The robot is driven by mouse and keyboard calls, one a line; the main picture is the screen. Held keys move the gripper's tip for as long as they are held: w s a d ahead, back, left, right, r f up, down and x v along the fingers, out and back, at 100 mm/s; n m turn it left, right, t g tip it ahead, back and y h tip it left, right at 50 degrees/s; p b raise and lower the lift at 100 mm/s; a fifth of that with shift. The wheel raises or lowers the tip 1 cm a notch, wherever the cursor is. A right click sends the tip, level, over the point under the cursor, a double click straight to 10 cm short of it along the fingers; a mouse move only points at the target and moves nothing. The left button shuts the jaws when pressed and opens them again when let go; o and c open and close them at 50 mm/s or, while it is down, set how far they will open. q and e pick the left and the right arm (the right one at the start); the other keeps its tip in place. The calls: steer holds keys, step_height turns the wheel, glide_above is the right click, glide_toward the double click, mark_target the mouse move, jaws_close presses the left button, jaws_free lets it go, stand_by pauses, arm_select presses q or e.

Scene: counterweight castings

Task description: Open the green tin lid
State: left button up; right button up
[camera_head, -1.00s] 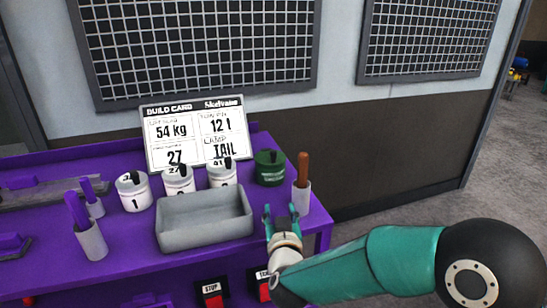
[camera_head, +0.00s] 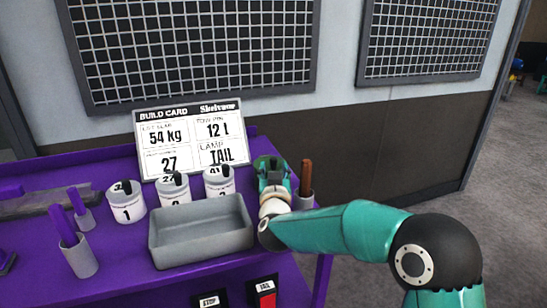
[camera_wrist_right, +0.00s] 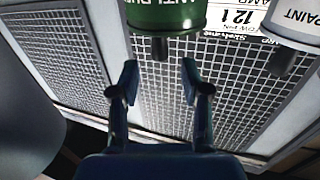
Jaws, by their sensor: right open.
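The green tin (camera_wrist_right: 165,14) shows upside down at the top of the right wrist view, with white lettering on its side and a black knob (camera_wrist_right: 160,47) on its lid. In the head view the tin is mostly hidden behind my right gripper (camera_head: 271,168). In the wrist view the right gripper (camera_wrist_right: 160,82) is open, its two fingers apart and pointing at the tin. The knob lies beyond the fingertips, roughly between their lines, and nothing is held. The lid looks seated on the tin. My left gripper is not in view.
White tins (camera_head: 127,209) with black-knobbed lids stand left of the green tin. A grey tray (camera_head: 203,245) lies in front of them. A brown-handled tool (camera_head: 306,172) stands in a grey holder close right of my gripper. A build card (camera_head: 192,138) leans behind.

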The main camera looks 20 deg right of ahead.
mark_target(273, 162)
steer(key=shift+p+x, duration=0.35)
steer(key=shift+x, duration=2.4)
steer(key=shift+c, duration=0.2)
jaws_close()
